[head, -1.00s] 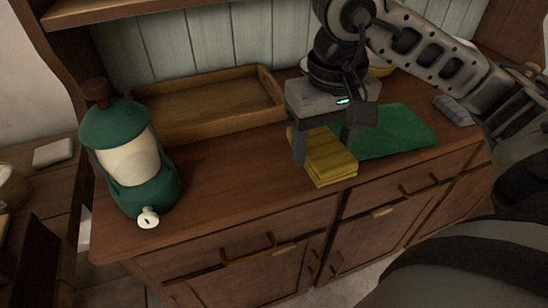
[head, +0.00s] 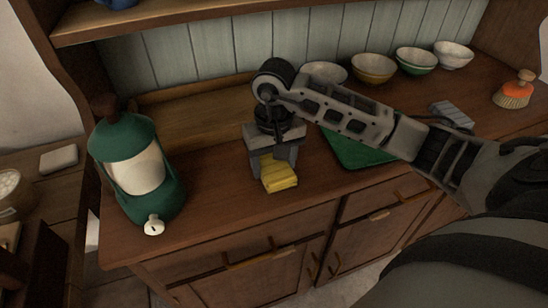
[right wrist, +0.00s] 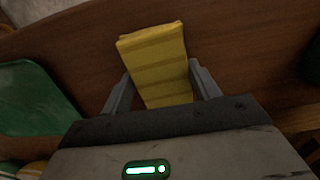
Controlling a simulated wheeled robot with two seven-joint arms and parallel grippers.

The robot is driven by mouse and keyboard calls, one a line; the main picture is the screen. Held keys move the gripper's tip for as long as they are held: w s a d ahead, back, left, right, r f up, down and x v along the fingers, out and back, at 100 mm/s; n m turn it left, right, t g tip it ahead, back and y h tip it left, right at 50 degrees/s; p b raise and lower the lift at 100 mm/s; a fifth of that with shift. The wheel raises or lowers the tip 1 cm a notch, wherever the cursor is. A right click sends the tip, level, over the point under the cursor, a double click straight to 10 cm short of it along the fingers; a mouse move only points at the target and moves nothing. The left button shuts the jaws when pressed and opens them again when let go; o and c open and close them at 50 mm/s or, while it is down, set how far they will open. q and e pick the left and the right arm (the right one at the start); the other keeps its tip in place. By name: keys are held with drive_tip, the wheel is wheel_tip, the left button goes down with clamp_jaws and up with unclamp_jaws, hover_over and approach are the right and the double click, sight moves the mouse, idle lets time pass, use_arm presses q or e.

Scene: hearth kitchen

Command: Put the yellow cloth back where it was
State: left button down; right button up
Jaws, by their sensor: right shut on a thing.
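The folded yellow cloth (head: 280,181) is at the sideboard's front middle in the head view, between the fingers of my right gripper (head: 272,172). In the right wrist view the cloth (right wrist: 155,62) sticks out past the two fingers, which close on its sides. My right gripper is shut on it. I cannot tell whether the cloth touches the wood or hangs just above it. A green mat or cloth (head: 357,152) lies to the right, apart from the yellow cloth. My left gripper is not in view.
A wooden tray (head: 165,112) stands behind, partly hidden by my arm. A green dispenser with a tap (head: 118,140) stands at the left. Several bowls (head: 373,68) line the back right. Bare wood (head: 215,190) lies left of the gripper.

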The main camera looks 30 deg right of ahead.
sight(274, 164)
drive_tip(key=shift+f+b, duration=0.2)
drive_tip(key=shift+b, duration=0.1)
drive_tip(key=o, duration=0.9)
drive_tip(key=shift+r+p, duration=0.35)
drive_tip(key=shift+p, duration=0.1)
drive_tip(key=shift+w+r+b, duration=0.1)
drive_tip(key=shift+r+b, duration=0.2)
drive_tip(key=shift+r, duration=0.05)
wheel_tip(274, 164, up, 11)
